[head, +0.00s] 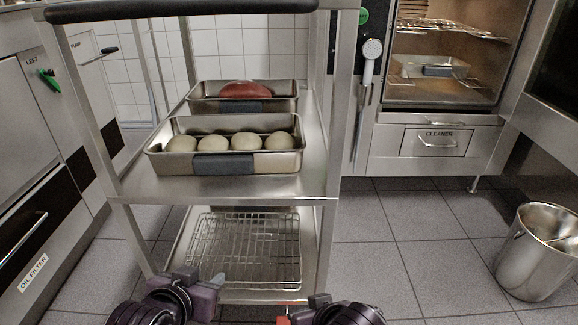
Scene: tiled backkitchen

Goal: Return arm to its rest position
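My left arm comes in at the bottom left of the head view, and its gripper (212,283) is low in front of the cart's lower shelf. Only a small grey tip of it shows, so I cannot tell whether it is open or shut. My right gripper (300,304) is at the bottom edge, beside the left one and apart from it. It is mostly cut off, with a small red part next to it. I see nothing held in either gripper.
A steel cart (230,186) stands ahead. It bears a pan (156,152) of several pale round pieces, another pan (202,104) with a reddish item, and a wire rack (243,250) below. An open oven (440,110) holds a tray. A metal bucket (524,268) stands right; floor between is clear.

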